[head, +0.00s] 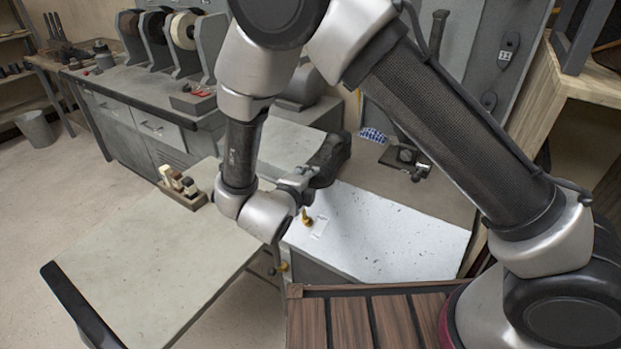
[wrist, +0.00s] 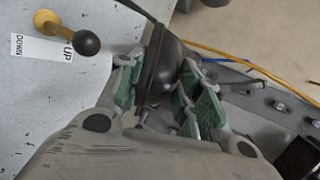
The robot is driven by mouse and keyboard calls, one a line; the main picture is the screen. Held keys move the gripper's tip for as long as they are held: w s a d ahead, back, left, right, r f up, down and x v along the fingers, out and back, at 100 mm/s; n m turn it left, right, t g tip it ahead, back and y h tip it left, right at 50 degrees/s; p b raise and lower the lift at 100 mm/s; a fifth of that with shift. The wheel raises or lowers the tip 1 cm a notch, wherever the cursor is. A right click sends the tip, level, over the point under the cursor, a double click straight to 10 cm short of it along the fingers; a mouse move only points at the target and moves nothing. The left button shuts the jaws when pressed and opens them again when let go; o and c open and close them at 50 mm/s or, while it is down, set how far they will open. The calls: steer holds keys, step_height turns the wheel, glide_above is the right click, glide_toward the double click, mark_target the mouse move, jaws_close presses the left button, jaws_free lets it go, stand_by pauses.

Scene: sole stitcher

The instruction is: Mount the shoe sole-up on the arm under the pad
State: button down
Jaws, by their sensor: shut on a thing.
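My gripper (head: 305,178) is shut on a dark shoe (head: 330,156), beside and above a pale speckled machine top (head: 395,236). In the wrist view the green-padded fingers (wrist: 165,98) press on both sides of the black shoe (wrist: 160,62). Its sole is hard to make out, so I cannot tell which way it faces. A lever with a yellow base and black knob (wrist: 85,41) stands by an UP/DOWN label (wrist: 42,48). I cannot clearly make out the machine's arm and pad; my own arm covers part of that area.
A pale table (head: 150,265) stands at the left with a small wooden holder (head: 180,188) on its far edge. A workbench with grinding wheels (head: 185,30) is behind. Blue and yellow cables (wrist: 245,62) run near the shoe in the wrist view. A slatted wooden surface (head: 350,322) is in front.

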steer(key=shift+r, duration=0.1)
steer(key=s+a+r, duration=0.2)
steer(key=s+r, duration=0.1)
steer(key=r, duration=0.6)
steer(key=shift+s+a, duration=0.15)
steer(key=shift+s, duration=0.05)
stand_by(0.3)
steer(key=m, duration=0.9)
